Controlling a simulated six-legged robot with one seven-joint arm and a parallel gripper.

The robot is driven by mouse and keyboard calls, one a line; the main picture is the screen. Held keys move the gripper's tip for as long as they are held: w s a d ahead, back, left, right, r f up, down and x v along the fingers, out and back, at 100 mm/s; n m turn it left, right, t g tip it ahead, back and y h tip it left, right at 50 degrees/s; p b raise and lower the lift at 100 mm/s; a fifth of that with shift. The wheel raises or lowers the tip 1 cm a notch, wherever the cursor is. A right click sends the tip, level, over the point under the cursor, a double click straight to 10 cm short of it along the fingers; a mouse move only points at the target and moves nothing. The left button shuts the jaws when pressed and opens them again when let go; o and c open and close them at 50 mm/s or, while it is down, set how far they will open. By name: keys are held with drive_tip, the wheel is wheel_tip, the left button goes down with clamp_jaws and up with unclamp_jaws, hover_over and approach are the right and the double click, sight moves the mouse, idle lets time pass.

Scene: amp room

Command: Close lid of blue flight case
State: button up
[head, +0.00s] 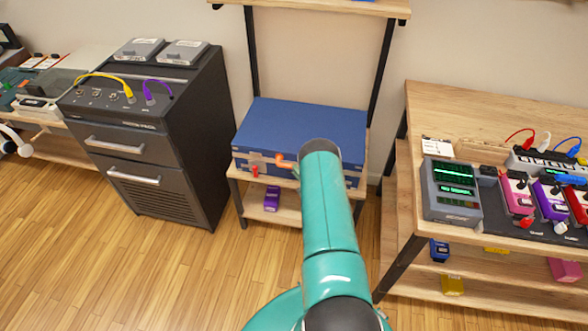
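The blue flight case (305,128) rests on a small wooden shelf stand in the middle of the head view. Its blue top lies flat over the body and looks closed. An orange latch or handle part (286,161) and a small red part (255,170) show at its front. My teal arm reaches up from the bottom and covers the right part of the case front. My gripper is not visible; the arm's end in front of the case hides it or it lies out of sight.
A black cabinet (190,150) with yellow and purple cables stands left of the case. A wooden table (470,120) with several pedals and a grey device (450,190) stands at right. A purple pedal (272,199) sits on the lower shelf. The floor (150,270) in front is clear.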

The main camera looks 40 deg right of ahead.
drive_tip(key=s+a+f, duration=0.1)
drive_tip(key=s, duration=0.9)
drive_tip(key=shift+s+f, duration=0.15)
drive_tip(key=shift+s, duration=0.2)
